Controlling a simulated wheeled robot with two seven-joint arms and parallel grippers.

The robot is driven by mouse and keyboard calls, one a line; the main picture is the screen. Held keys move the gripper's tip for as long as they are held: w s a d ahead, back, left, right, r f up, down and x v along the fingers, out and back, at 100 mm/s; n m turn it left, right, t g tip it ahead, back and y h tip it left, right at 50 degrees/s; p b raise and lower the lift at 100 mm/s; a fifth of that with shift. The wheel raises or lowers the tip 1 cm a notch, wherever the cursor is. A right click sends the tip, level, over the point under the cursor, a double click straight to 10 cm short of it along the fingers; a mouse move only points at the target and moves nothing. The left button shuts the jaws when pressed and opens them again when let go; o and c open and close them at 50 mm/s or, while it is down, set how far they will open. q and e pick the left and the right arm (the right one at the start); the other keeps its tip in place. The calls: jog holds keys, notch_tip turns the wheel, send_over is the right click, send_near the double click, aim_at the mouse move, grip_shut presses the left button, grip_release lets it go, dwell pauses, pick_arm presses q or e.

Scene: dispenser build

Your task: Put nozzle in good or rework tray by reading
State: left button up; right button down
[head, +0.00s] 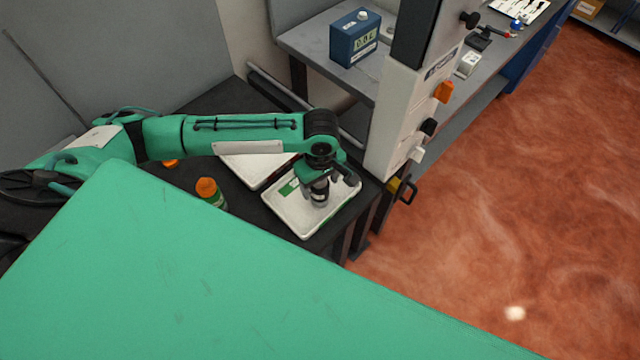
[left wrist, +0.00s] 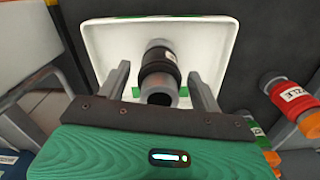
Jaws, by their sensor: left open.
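A grey nozzle with a black band and a white label (left wrist: 159,70) is at the white tray with green markings (left wrist: 107,45). In the head view that tray (head: 304,228) lies near the table's right end, with a green label on it. My left gripper (left wrist: 157,82) is open above the tray, with its fingers on either side of the nozzle and a gap visible at each. In the head view my left gripper (head: 320,186) partly hides the nozzle. A second white tray (head: 262,172) lies behind, partly covered by my arm. My right gripper is out of view.
An orange-topped bottle-like part (head: 207,190) stands left of the trays; a red part marked NOZZLE (left wrist: 290,95) shows in the wrist view. A blue meter with a display (head: 355,38) sits on the back bench, digits too small to read surely. A white upright post (head: 405,120) stands close right.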

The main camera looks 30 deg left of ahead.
pick_arm(q)
notch_tip(320, 180, up, 10)
jog(key=shift+f+b, duration=0.1)
jog(key=shift+b, duration=0.85)
jog(key=shift+r, duration=0.65)
jog(key=shift+d, duration=0.1)
